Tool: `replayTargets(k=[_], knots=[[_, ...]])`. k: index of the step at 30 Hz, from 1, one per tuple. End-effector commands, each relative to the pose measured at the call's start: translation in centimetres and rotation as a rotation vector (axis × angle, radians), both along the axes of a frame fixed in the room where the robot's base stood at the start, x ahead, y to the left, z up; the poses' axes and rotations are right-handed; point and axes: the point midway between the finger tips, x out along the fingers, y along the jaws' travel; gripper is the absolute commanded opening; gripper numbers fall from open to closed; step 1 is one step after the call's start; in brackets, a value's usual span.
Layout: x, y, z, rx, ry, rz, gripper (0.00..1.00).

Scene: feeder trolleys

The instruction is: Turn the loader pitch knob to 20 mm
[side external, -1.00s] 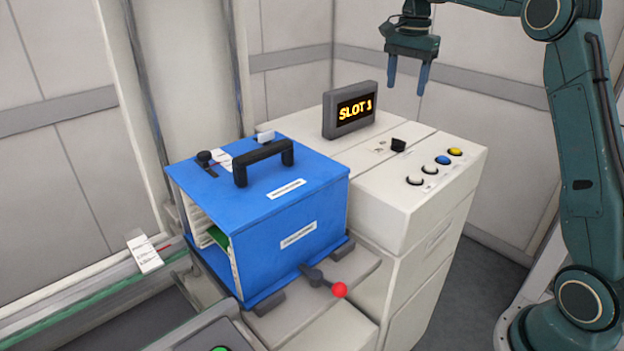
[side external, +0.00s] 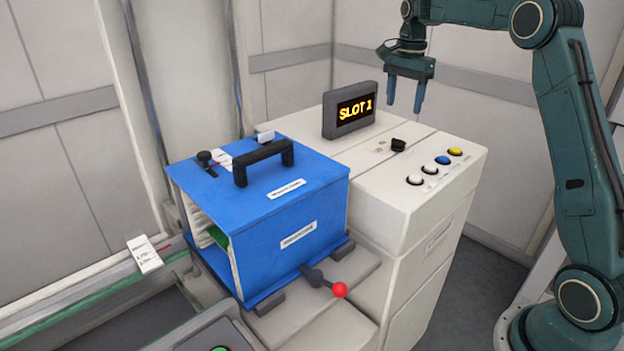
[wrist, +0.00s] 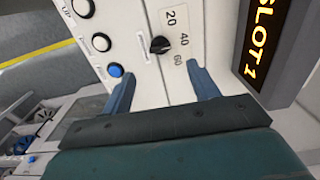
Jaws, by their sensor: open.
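The black pitch knob (side external: 398,145) is on top of the white console, below my gripper. In the wrist view the knob (wrist: 160,45) sits beside a printed scale (wrist: 184,40) reading 20, 40 and 60. It seems to face the 40 side, but its exact pointing is too small to be sure. My gripper (side external: 404,108) is open and empty, held above the console with its fingers down. In the wrist view my fingers (wrist: 161,72) are apart, on either side of the knob's line and short of it.
The display (side external: 355,109) reading SLOT 1 stands left of the knob. White, blue and yellow buttons (side external: 443,160) lie on its right. A blue magazine (side external: 290,222) with a black handle stands at the left, with a red-tipped lever (side external: 339,290) in front.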

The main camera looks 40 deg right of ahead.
Motion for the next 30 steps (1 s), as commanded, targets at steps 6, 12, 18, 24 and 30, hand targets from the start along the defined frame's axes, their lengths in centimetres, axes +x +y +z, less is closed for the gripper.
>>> replayTargets(k=[6, 12, 18, 24, 30], knots=[[-0.1, 0.0, -3.5, 0.002, 0.004, 0.0, 0.6], [-0.1, 0.0, -6.5, 0.002, 0.003, 0.0, 0.6], [0.0, 0.0, -8.8, 0.001, 0.002, 0.0, 0.6], [0.0, 0.0, -9.8, 0.0, 0.001, 0.0, 0.6], [0.0, 0.0, -10.0, 0.0, 0.0, 0.0, 0.6]])
